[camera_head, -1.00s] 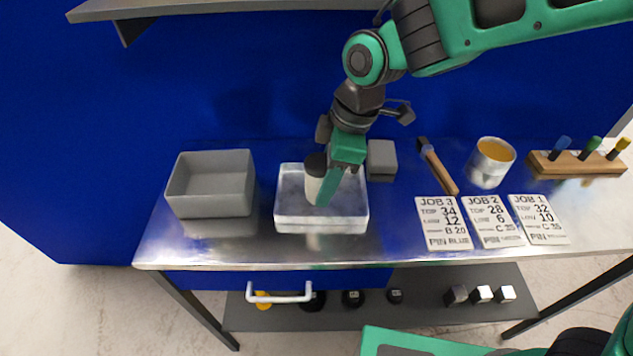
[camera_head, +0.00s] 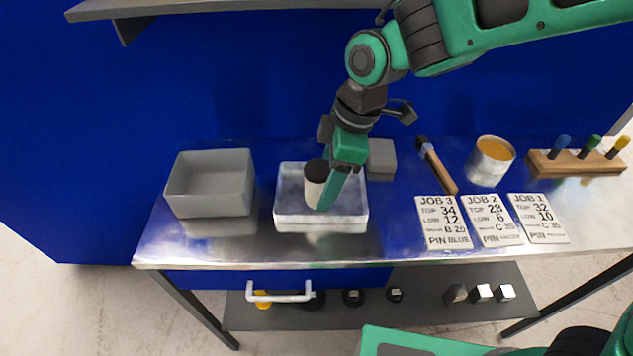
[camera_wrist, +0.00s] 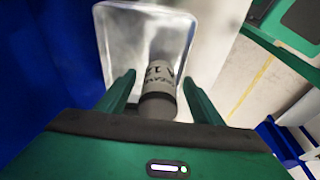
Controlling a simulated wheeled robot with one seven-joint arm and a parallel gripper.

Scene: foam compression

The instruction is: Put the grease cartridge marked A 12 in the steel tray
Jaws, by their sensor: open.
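The steel tray (camera_head: 290,222) stands on the bench at the centre of the head view, and its metal floor fills the top of the wrist view (camera_wrist: 118,50). The grease cartridge (camera_head: 314,186), a pale cylinder with a dark cap, stands inside the tray. In the wrist view the cartridge (camera_wrist: 160,78) shows dark lettering that looks like "A 12", partly cut off. My gripper (camera_head: 334,188) is over the tray at the cartridge. In the wrist view its fingers (camera_wrist: 158,92) are open, one on each side of the cartridge, with gaps showing.
A grey open bin (camera_head: 212,207) stands left of the tray. A grey block (camera_head: 381,160) is behind right. The bench front is clear.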

